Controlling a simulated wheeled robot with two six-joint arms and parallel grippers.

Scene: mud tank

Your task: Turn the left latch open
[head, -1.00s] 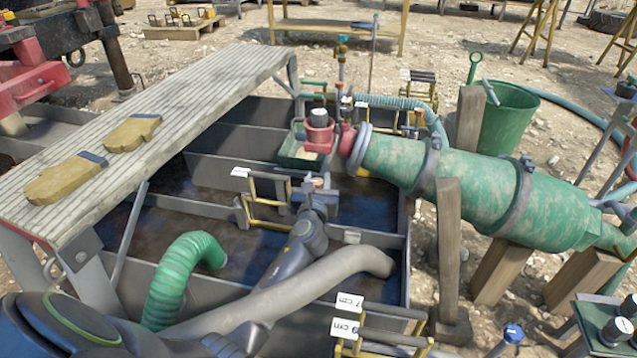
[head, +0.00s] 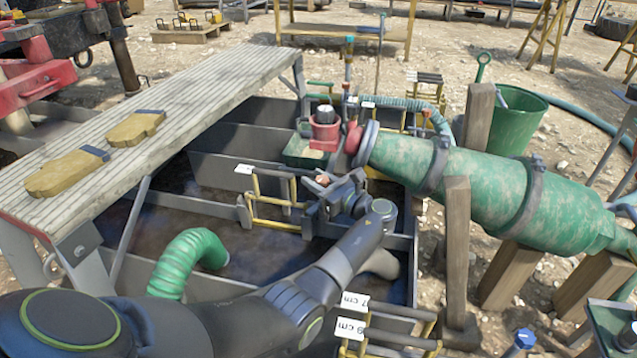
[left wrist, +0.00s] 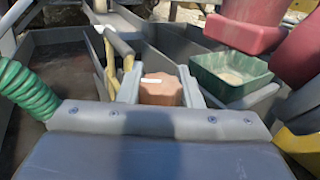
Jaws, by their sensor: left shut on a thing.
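My left gripper (head: 320,190) is over the tank, in front of the red valve body (head: 324,132). In the left wrist view its two grey fingers stand on either side of a ribbed brown knob (left wrist: 161,90) with a white mark, and are shut on it. The knob also shows as a small brown spot in the head view (head: 322,180). I cannot tell from these views which latch the knob belongs to or how far it is turned. My right gripper is out of view.
A green tray (head: 303,154) sits just behind the gripper, below the red valve. A large green mottled cylinder (head: 480,185) lies to the right. A yellow-framed rack (head: 268,200) is close on the left. A green hose (head: 185,262) and slatted plank (head: 180,110) lie further left.

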